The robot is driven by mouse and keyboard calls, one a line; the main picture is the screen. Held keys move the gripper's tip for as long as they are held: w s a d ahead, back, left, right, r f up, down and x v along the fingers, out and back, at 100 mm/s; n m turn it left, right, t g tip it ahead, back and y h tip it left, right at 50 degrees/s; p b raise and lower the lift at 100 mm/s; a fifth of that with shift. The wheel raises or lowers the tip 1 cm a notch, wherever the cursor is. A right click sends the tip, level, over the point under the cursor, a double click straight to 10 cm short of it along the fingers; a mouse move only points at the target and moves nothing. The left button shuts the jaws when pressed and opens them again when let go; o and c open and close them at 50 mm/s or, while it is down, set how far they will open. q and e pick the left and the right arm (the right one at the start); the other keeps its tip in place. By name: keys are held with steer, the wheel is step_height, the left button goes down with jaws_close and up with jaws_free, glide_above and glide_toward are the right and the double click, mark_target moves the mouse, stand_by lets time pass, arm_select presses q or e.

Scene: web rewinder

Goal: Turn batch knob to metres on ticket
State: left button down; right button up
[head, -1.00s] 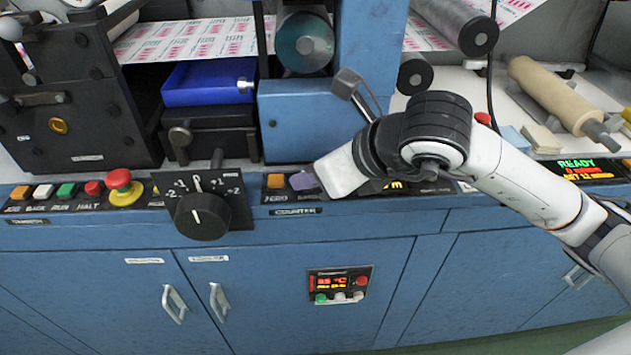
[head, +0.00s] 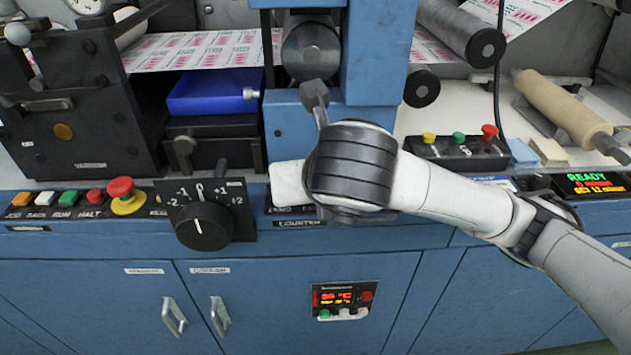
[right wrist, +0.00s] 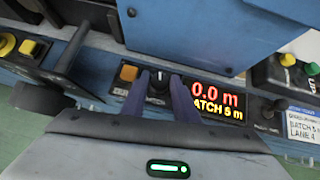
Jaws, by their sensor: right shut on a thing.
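The batch knob (right wrist: 159,84) is a small dark knob with a white pointer mark on the counter panel in the right wrist view. My right gripper (right wrist: 161,92) is shut on it, one purple finger on each side. The display (right wrist: 215,100) beside it reads 0.0 m and BATCH 5 m. The ticket (right wrist: 297,127) is a white card with a blue header at the right, and seems to read BATCH 5 m, LANE 4. In the head view my right wrist hides the knob, the fingers and most of the counter panel. My left gripper is not in view.
An orange button (right wrist: 128,73) sits left of the knob. A large black dial (head: 204,226) and a red mushroom button (head: 121,188) are left of my wrist. A button box (head: 458,150) stands behind my forearm. A blue machine block (head: 290,125) rises behind the panel.

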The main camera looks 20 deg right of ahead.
stand_by(0.3)
steer(key=o, duration=1.1)
steer(key=shift+c, duration=0.2)
